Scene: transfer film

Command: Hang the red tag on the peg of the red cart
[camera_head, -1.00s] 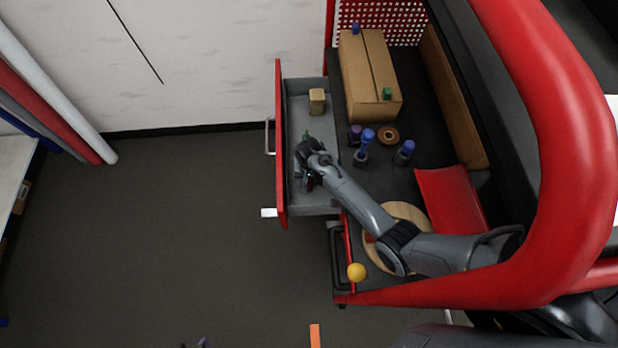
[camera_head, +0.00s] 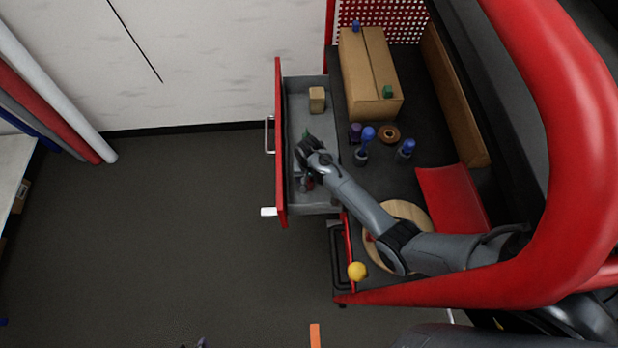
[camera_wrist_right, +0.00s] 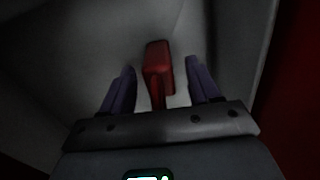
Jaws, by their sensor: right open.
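My right gripper (camera_head: 307,160) reaches down into the open drawer (camera_head: 317,208) of the red-fronted cart. In the right wrist view its dark purple fingers (camera_wrist_right: 160,90) are spread apart. A small red object with a narrow stem (camera_wrist_right: 158,70), which may be the red tag, lies between and beyond the fingers with gaps on both sides. In the head view my gripper and forearm mostly hide that spot. I cannot make out the peg of the red cart. Small purple tips at the bottom edge may be my left gripper (camera_head: 193,344); the rest is out of frame.
A wooden block (camera_head: 317,99) sits at the drawer's back. The cart top holds a cardboard box (camera_head: 366,85), blue-capped things, a brown ring (camera_head: 388,134) and a round wooden board (camera_head: 411,210). A yellow ball (camera_head: 357,271) is near its front edge. Floor to the left is clear.

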